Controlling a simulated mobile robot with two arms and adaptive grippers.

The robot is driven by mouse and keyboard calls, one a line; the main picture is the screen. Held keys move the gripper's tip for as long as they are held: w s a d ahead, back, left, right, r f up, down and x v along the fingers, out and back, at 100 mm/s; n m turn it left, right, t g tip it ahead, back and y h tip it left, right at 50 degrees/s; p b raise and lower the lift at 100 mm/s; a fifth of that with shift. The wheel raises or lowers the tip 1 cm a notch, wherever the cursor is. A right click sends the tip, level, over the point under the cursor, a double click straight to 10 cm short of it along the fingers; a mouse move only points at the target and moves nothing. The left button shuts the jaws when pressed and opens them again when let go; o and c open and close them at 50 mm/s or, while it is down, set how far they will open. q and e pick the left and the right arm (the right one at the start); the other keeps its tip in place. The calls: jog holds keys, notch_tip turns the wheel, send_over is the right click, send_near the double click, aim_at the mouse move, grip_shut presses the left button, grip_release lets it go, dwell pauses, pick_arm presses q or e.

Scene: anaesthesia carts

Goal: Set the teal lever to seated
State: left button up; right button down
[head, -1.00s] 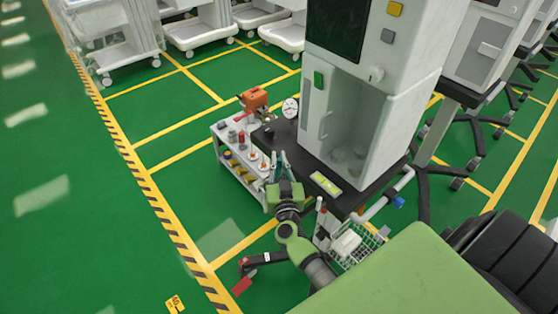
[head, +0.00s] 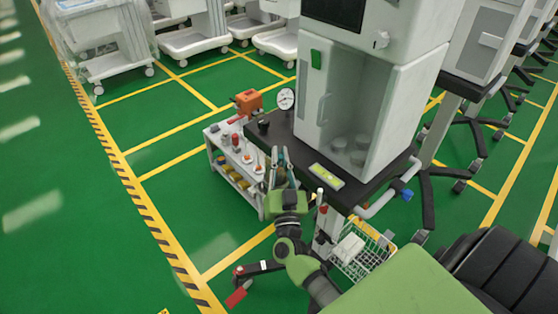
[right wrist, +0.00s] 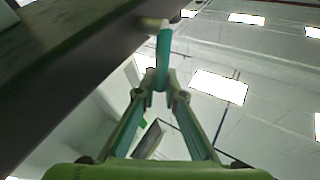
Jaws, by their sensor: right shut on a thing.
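The teal lever (right wrist: 164,45) sticks out from beside a dark edge in the right wrist view, with a pale tip at its far end. My right gripper (right wrist: 160,88) is shut on the lever's near end. In the head view my right gripper (head: 280,158) points up at the front left edge of the cart's black top (head: 300,165). There the lever cannot be told apart from the teal-lined fingers. The lever's markings do not show. My left gripper is not in view.
The white cart cabinet (head: 400,110) stands on the black top. A small white side shelf (head: 218,150) with bottles is left of my gripper. A wire basket (head: 365,258) hangs to the right, below. Green floor (head: 90,210) is free at left.

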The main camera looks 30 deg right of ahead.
jog(key=c, duration=2.1)
grip_release()
jog(key=v, duration=1.2)
